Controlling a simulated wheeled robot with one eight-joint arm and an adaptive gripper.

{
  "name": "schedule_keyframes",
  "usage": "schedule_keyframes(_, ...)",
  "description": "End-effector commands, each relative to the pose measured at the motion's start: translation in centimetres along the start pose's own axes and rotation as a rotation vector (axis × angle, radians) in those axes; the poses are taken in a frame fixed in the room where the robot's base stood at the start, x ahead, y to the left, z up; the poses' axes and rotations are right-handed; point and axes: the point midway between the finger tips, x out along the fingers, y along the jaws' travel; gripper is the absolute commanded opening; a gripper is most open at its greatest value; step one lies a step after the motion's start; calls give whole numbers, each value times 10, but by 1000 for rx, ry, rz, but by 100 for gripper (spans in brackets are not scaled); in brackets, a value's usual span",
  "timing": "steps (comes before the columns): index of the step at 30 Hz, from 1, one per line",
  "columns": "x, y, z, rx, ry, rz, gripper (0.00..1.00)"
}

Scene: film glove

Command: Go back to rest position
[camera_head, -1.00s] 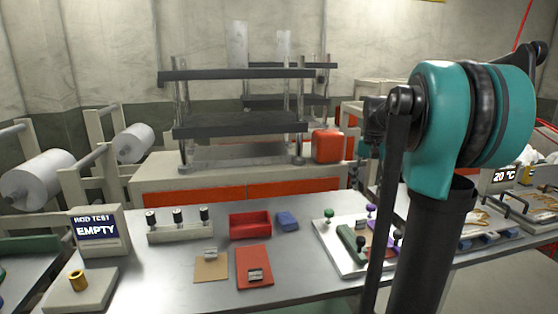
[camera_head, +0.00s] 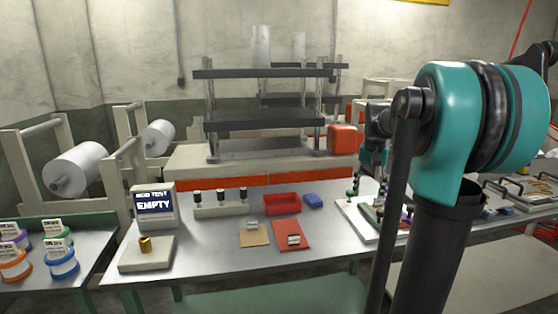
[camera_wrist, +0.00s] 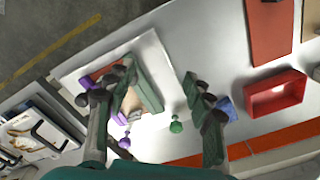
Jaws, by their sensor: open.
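My gripper (camera_wrist: 160,98) shows in the wrist view with its two dark fingers spread wide and nothing between their tips. It is above a pale tray (camera_wrist: 150,50) that bears a green block, a green knob (camera_wrist: 176,126) and a purple knob (camera_wrist: 125,142). In the head view my own arm hides much of the right side, and part of the gripper shows just left of it, over the tray (camera_head: 352,222).
A red bin (camera_head: 282,204), a blue block (camera_head: 313,201), a red mat (camera_head: 291,240), a tan mat (camera_head: 254,236) and a display reading EMPTY (camera_head: 153,203) stand on the metal table (camera_head: 205,262). Colored spools (camera_head: 62,262) sit at the left. Floor shows at lower right.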

Motion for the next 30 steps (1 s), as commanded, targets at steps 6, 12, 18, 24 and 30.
schedule_keyframes(6,27,-6,24,-55,38,-12,53)
schedule_keyframes(12,64,-10,59,-130,92,-27,53)
schedule_keyframes(18,121,-11,118,-246,178,-51,53)
schedule_keyframes(24,189,0,198,-391,286,-77,53)
schedule_keyframes(30,218,8,235,-456,338,-88,53)
